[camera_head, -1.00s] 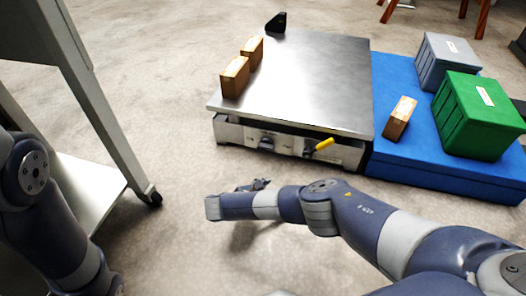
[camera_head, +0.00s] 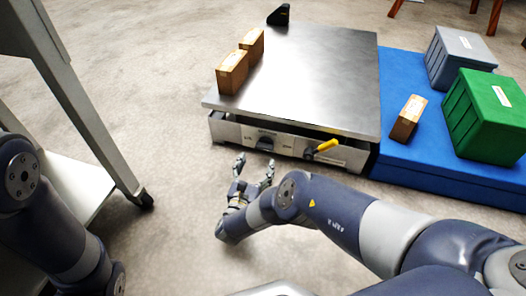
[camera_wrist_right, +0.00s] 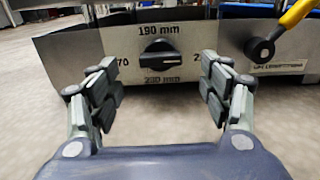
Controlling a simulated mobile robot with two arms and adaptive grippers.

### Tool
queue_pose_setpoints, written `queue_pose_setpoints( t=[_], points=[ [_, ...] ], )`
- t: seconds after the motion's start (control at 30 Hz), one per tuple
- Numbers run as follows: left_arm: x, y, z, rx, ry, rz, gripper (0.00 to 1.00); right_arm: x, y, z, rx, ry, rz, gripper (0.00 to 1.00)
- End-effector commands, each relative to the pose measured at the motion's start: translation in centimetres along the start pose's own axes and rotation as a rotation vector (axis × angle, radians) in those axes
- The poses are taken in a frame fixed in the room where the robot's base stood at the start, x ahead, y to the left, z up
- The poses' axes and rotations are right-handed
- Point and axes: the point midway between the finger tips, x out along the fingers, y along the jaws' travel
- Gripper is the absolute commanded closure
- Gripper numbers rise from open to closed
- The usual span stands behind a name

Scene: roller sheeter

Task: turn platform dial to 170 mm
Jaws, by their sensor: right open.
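The platform dial (camera_head: 265,144) is a dark knob on the front panel of the metal platform (camera_head: 310,80). In the right wrist view the black dial (camera_wrist_right: 160,62) has "190 mm" above it and "230 mm" below. A partly hidden "70" is at its left and a partly hidden "2" at its right. A pale mark on the knob appears to point right. My right gripper (camera_head: 254,168) is open and empty just in front of the dial. In the wrist view its fingers (camera_wrist_right: 158,85) stand either side of the dial, apart from it. My left gripper is not in view.
A yellow-handled lever (camera_head: 322,147) sits right of the dial, also in the wrist view (camera_wrist_right: 290,22). Two brown boxes (camera_head: 233,72) stand on the platform's left edge. A blue base (camera_head: 395,165) at right carries a brown box, a grey crate and a green crate (camera_head: 485,115). A cart leg stands left.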

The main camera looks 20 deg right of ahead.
Motion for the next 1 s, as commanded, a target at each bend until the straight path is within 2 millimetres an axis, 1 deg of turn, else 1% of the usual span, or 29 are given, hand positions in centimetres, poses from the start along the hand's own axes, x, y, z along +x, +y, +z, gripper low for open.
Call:
queue_pose_setpoints(
  t=[0.03, 0.2, 0.3, 0.4, 0.53, 0.8, 0.87, 0.9, 1.0],
  points=[
    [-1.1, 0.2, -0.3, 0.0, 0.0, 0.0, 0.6, 1.2, -0.1, -0.5, 0.001, -0.002, -0.002, 0.28],
    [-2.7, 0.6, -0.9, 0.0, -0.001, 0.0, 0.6, 4.4, -0.1, -0.5, 0.001, -0.001, -0.003, 0.28],
    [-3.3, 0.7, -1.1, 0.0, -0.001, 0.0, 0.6, 5.7, 0.0, -0.5, 0.001, 0.0, -0.002, 0.28],
    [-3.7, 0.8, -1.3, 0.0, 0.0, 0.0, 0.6, 6.7, 0.0, -0.4, 0.001, 0.002, -0.001, 0.28],
    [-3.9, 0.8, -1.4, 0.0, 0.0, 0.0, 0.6, 7.3, 0.0, -0.2, 0.001, 0.002, -0.002, 0.28],
    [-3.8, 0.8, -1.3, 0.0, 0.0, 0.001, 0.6, 7.4, 0.0, -0.1, 0.0, 0.003, -0.001, 0.28],
    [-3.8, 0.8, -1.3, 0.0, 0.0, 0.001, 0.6, 7.4, 0.0, -0.1, 0.0, 0.003, -0.001, 0.42],
    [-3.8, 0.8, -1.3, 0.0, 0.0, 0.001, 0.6, 7.3, 0.0, -0.1, 0.0, 0.003, -0.001, 0.51],
    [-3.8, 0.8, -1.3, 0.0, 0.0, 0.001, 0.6, 7.3, 0.0, -0.1, 0.0, 0.003, -0.001, 0.73]
  ],
)
